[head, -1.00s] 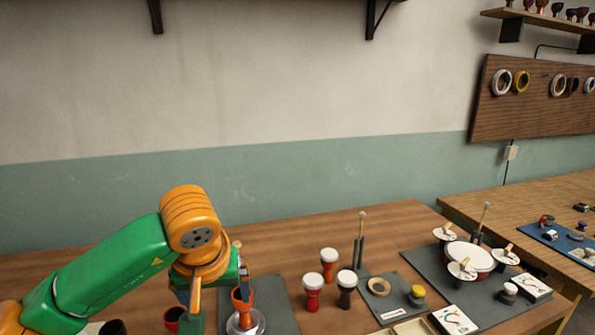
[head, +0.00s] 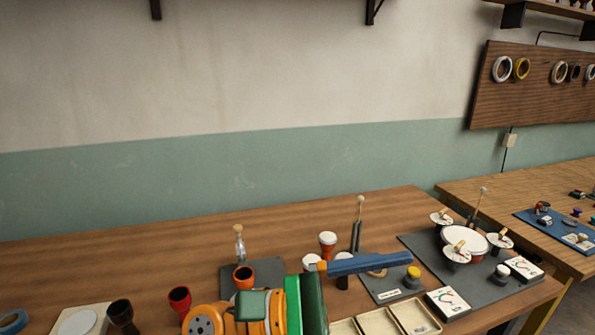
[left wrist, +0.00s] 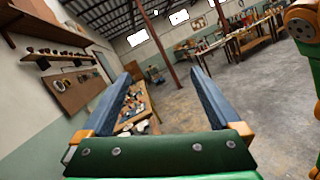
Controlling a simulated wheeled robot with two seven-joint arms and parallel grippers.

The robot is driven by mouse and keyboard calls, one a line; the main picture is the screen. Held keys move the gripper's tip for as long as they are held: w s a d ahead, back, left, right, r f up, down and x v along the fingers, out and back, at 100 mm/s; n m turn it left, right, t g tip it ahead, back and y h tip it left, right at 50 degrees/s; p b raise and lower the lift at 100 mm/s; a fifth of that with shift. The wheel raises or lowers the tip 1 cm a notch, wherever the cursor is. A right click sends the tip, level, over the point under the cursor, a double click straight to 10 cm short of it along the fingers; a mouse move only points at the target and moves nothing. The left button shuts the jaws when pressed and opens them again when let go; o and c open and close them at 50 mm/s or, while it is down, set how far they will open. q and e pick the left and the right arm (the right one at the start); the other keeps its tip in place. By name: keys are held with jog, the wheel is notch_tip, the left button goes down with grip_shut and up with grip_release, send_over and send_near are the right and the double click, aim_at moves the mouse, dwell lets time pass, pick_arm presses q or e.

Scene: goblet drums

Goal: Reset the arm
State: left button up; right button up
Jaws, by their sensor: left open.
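My left arm (head: 285,308) reaches up from the bottom middle of the head view. My left gripper (head: 349,264) points to the right there, above the bench, its blue-grey finger crossing in front of some goblet drums. In the left wrist view the left gripper (left wrist: 156,98) is open, its two fingers wide apart with nothing between them. An orange goblet drum (head: 243,274) stands on the dark mat behind the arm, apart from the gripper. My right gripper is not in view.
Red (head: 180,297) and black (head: 121,312) goblet drums stand left of the arm. A white-topped red drum (head: 327,241) stands behind the gripper. A grey mat (head: 485,291) with a round drum (head: 465,240) and pale trays (head: 415,316) lie to the right. Bare bench shows at back left.

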pick_arm(q)
jog(key=w+a+n+t+y, duration=0.4)
jog(key=w+a+n+t, duration=0.15)
jog(key=n+t, duration=0.75)
jog(key=w+a+n+t+y, duration=0.3)
jog(key=w+a+n+t, duration=0.35)
jog(key=n, duration=1.05)
jog(key=a+f+n+y, duration=1.15)
jog(key=f+n, duration=0.25)
jog(key=n, duration=0.2)
jog(key=s+a+f+n+g+y, duration=0.1)
jog(key=s+a+f+n+g, duration=0.15)
jog(key=f, duration=0.35)
jog(key=s+a+f+n+g+y, duration=0.1)
jog(key=s+f+n+g+y, duration=0.1)
jog(key=s+f+n+g, duration=0.7)
jog(key=s+f+g, duration=0.4)
jog(key=s+f, duration=0.6)
jog(key=s+f+g+b, duration=0.1)
jog(key=s+f+b, duration=0.1)
jog(key=f, duration=0.9)
jog(key=s+f+b, duration=0.1)
jog(key=f+b, duration=0.2)
jog(key=f, duration=0.7)
jog(key=s+a+f+m+g+b, duration=0.1)
jog(key=s+a+f+b, duration=0.1)
jog(key=s+f, duration=0.9)
jog(key=shift+s+a+f+h, duration=0.15)
jog(key=shift+s+a+h, duration=0.05)
jog(key=shift+a+h, duration=0.15)
